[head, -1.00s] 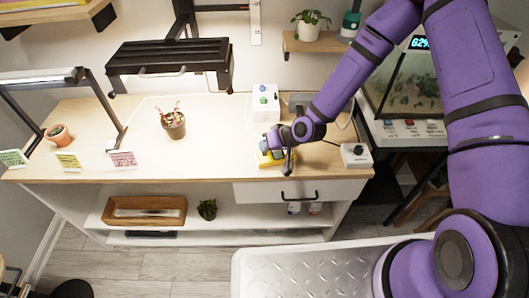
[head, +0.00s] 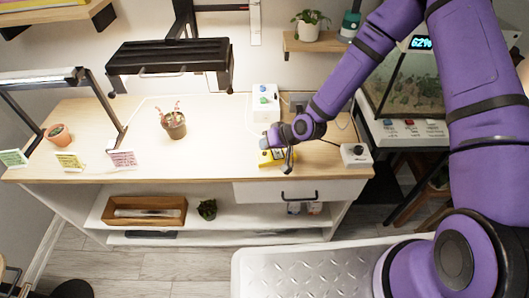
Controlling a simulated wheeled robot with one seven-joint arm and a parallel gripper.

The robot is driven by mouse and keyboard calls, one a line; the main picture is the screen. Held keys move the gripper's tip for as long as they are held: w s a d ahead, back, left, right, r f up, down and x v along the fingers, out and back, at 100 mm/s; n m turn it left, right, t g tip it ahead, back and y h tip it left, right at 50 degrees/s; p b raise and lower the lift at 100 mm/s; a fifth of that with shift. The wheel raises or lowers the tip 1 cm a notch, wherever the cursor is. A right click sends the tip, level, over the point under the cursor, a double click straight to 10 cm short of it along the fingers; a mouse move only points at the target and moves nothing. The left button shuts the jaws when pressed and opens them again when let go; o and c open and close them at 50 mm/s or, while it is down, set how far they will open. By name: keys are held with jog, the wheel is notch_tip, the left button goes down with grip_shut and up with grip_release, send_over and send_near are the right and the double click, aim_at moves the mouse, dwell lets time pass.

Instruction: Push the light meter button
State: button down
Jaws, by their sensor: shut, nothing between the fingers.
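A small yellow device (head: 277,157), which looks like the light meter, lies on the wooden bench top near its front edge. Its upper part is partly hidden by my gripper, and I cannot make out its button. My gripper (head: 266,143) is shut and empty. It is just above and at the back left of the yellow device. I cannot tell whether its tips touch it.
A white box (head: 264,104) with green and blue buttons stands behind my gripper. A white knob box (head: 356,155) sits at the bench's right end. A potted plant (head: 174,125) stands left. A black lamp (head: 170,57) hangs above. Bench space between plant and gripper is clear.

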aim_at(266, 152)
jog(key=shift+r, duration=0.15)
jog(key=shift+r, duration=2.9)
